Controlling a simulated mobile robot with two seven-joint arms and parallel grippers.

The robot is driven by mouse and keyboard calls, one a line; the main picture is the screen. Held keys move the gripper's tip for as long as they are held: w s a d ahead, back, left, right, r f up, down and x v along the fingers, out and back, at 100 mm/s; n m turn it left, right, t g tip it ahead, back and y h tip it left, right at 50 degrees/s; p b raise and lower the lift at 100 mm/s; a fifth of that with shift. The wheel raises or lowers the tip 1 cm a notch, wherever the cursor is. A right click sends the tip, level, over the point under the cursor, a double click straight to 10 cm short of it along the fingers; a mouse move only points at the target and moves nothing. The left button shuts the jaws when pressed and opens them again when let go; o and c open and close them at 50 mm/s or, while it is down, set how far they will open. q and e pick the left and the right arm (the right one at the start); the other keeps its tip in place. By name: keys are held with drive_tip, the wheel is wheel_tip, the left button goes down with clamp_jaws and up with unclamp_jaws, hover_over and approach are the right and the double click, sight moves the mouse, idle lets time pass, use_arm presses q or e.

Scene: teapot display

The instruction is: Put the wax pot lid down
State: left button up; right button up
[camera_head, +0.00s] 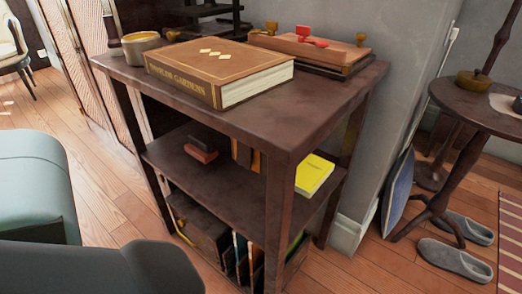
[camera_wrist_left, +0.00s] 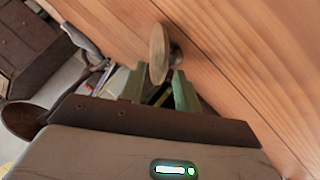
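A small brown disc-shaped piece with a knob-like part, which looks like the wax pot lid (camera_wrist_left: 157,54), is at the fingertips of my left gripper (camera_wrist_left: 159,82) in the left wrist view. It is tilted nearly edge-on, with wooden floor behind it. The left fingers appear closed on it, though the contact is partly hidden. The head view shows neither gripper. A tan round pot (camera_head: 141,45) with an open top stands at the back left corner of the shelf unit's top (camera_head: 300,120).
A thick brown book (camera_head: 215,70) and a wooden case (camera_head: 310,48) with a red-handled stamp (camera_head: 311,36) occupy much of the top. Its front right part is bare. A round side table (camera_head: 490,118) at right bears a brass-coloured lidded thing (camera_head: 473,82). Slippers (camera_head: 455,262) lie below.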

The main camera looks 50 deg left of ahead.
use_arm(q)
clamp_jaws()
use_arm(e)
drive_tip(key=shift+s, duration=0.5)
use_arm(q)
drive_tip(key=shift+r, duration=0.1)
use_arm(e)
drive_tip(key=shift+w, duration=0.1)
